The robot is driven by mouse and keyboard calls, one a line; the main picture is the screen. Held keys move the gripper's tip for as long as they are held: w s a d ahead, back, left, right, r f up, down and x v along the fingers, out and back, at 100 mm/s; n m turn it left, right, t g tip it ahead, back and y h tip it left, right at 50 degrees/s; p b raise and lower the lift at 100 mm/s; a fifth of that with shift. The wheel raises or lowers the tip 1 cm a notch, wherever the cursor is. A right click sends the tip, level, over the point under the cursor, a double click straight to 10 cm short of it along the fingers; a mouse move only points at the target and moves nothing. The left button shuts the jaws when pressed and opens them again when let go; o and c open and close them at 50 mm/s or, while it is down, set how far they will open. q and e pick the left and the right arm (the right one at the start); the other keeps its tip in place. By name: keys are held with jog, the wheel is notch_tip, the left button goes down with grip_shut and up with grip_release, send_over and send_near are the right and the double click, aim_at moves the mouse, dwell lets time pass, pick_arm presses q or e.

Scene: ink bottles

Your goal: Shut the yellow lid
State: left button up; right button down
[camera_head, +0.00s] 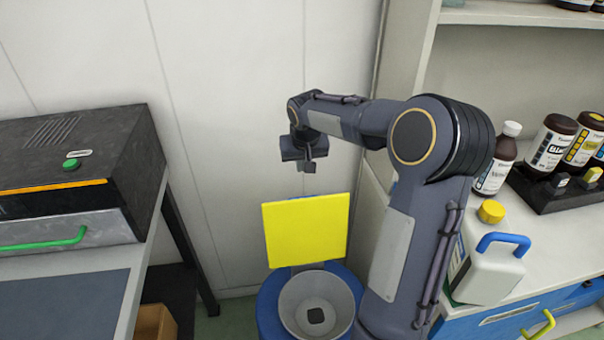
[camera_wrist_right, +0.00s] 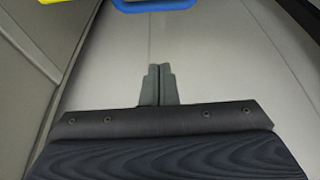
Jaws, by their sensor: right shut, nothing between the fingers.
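The yellow lid (camera_head: 306,231) is a square panel that stands raised, nearly upright, at the back of a blue bin with a grey funnel-shaped opening (camera_head: 297,300). The opening is uncovered, with a dark hole at its bottom. My right gripper (camera_head: 309,168) is above and behind the top edge of the lid, apart from it, near the wall. In the right wrist view its fingers (camera_wrist_right: 158,84) are together with nothing between them. A yellow edge and a blue edge show at the top of that view. My left gripper is not in view.
A dark machine with a green handle (camera_head: 45,242) stands on a bench at the left. At the right, a counter holds a white jug (camera_head: 490,272) with a yellow cap, and brown bottles (camera_head: 497,160) (camera_head: 549,140). The pale wall is close behind the bin.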

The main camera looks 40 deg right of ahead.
notch_tip(320, 180, down, 8)
jog(key=s, duration=0.1)
jog(key=shift+a+r, duration=0.2)
jog(key=shift+a, duration=0.1)
jog(key=shift+s+b, duration=0.1)
jog(key=shift+b, duration=0.3)
